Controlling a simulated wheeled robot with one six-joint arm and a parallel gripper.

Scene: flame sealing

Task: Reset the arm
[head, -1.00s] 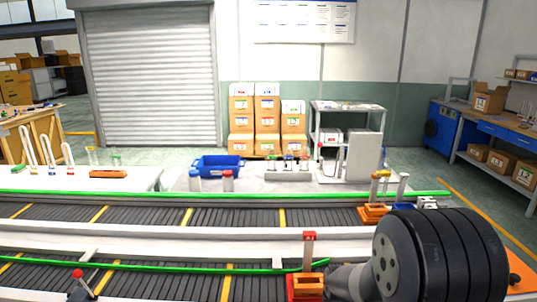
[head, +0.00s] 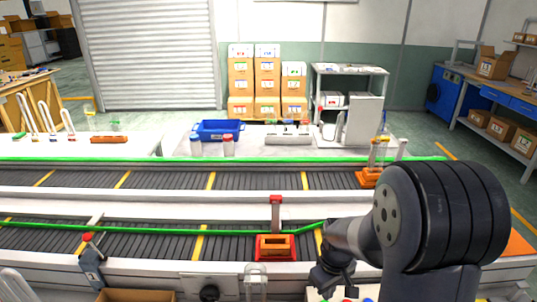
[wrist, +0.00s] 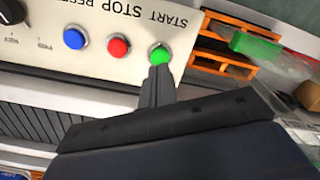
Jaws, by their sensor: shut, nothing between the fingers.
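My gripper (wrist: 157,85) is shut and empty in the wrist view. Its narrow fingertips point at the green button (wrist: 160,54) and overlap its lower edge in the picture; I cannot tell whether they touch it. The red button (wrist: 119,46) and the blue button (wrist: 75,38) sit left of it on a pale panel (wrist: 105,15) lettered START, STOP and a partly cut-off RESET. In the head view, my bent arm fills the lower right and reaches down toward the panel at the bottom edge, where the fingertips cannot be made out.
Two conveyors cross the head view, with green rails along them. A red-orange holder (head: 275,247) sits on the near conveyor, left of my arm. An orange holder (head: 369,179) stands on the far one. A clear tube (head: 256,280) stands at the bottom edge, left of my arm.

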